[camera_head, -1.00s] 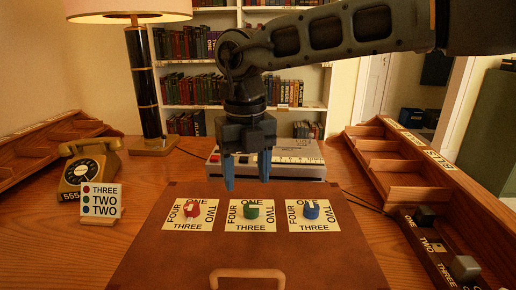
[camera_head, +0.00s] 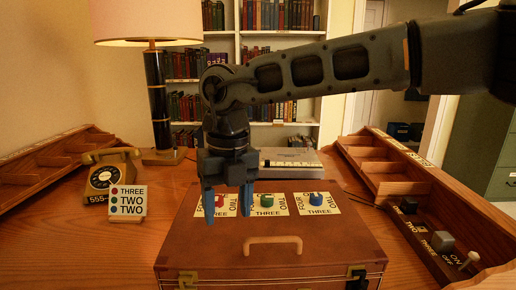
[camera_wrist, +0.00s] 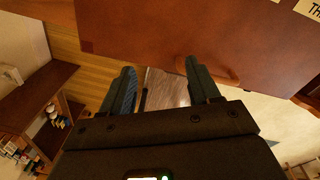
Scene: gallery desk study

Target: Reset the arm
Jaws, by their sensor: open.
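The brown case (camera_head: 215,255) has a handle (camera_head: 272,241) and red (camera_head: 219,200), green (camera_head: 267,200) and blue (camera_head: 316,198) dials on cards. The gripper partly hides the red dial's card. The case also shows in the wrist view (camera_wrist: 170,30).
A small sign (camera_head: 127,202) and a telephone (camera_head: 109,175) stand at left, near the lamp (camera_head: 158,100). A grey machine (camera_head: 292,160) sits behind the case. A wooden rack (camera_head: 395,180) and a switch strip (camera_head: 432,250) line the right. Shelves of books (camera_head: 280,55) stand behind.

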